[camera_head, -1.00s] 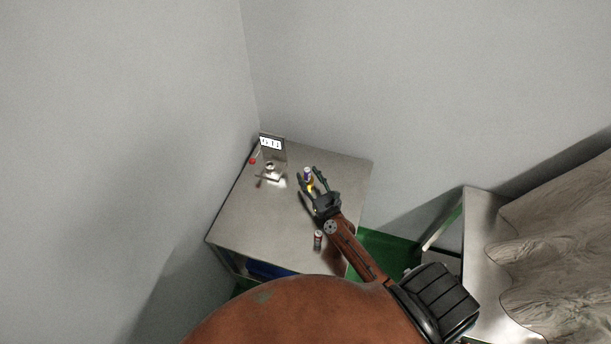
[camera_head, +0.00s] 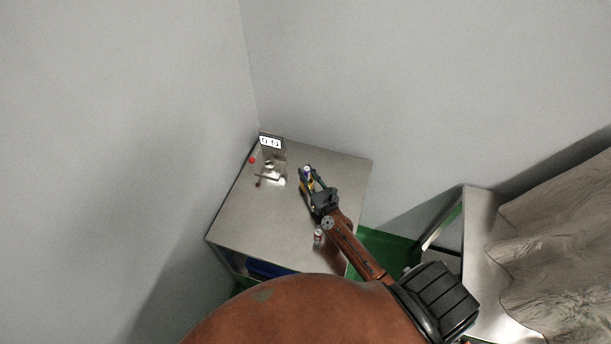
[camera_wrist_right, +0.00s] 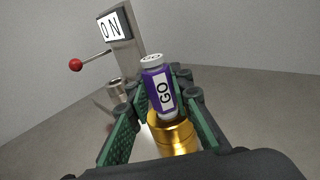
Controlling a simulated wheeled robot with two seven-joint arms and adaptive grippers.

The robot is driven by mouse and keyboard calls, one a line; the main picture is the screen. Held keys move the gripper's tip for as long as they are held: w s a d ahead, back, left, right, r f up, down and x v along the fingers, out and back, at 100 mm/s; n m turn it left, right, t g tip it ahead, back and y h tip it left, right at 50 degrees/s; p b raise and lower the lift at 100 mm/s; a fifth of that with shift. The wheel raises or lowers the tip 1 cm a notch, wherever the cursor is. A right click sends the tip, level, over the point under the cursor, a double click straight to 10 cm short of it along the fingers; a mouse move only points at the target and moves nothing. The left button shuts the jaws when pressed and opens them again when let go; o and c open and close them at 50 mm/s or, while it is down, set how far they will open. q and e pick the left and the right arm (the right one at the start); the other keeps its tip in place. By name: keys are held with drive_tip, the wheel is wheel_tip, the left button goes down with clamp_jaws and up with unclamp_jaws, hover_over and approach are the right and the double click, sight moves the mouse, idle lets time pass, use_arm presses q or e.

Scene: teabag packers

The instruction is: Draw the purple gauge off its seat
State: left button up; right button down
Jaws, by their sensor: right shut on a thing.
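The purple gauge (camera_wrist_right: 158,88), a small cylinder with a white top and a white "GO" label, stands upright in the right wrist view. It also shows in the head view (camera_head: 307,171). Below it is a gold stepped round piece (camera_wrist_right: 175,135); whether the gauge touches it or is lifted from it I cannot tell. My right gripper (camera_wrist_right: 160,95) is shut on the purple gauge, with a green-padded finger on each side. It also shows in the head view (camera_head: 309,180). My left gripper is not in view.
A metal device with a display plate (camera_head: 270,142) and a red-knobbed lever (camera_wrist_right: 76,65) stands at the table's back left. A small red and white cylinder (camera_head: 318,237) stands near the front of the metal table (camera_head: 250,222). Walls rise behind the table.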

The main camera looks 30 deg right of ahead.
sight(307, 168)
drive_tip(key=shift+r, duration=0.15)
drive_tip(key=shift+r+p, duration=0.55)
drive_tip(key=shift+p, duration=0.05)
wheel_tip(307, 168, up, 2)
drive_tip(key=shift+r+p, duration=0.1)
drive_tip(key=shift+p, duration=0.85)
drive_tip(key=s+a+r+p, duration=0.6)
drive_tip(key=s+r+p, duration=0.3)
drive_tip(key=s, duration=0.3)
drive_tip(key=shift+s+a+r, duration=0.2)
drive_tip(key=shift+s+r, duration=0.05)
drive_tip(key=shift+w, duration=0.1)
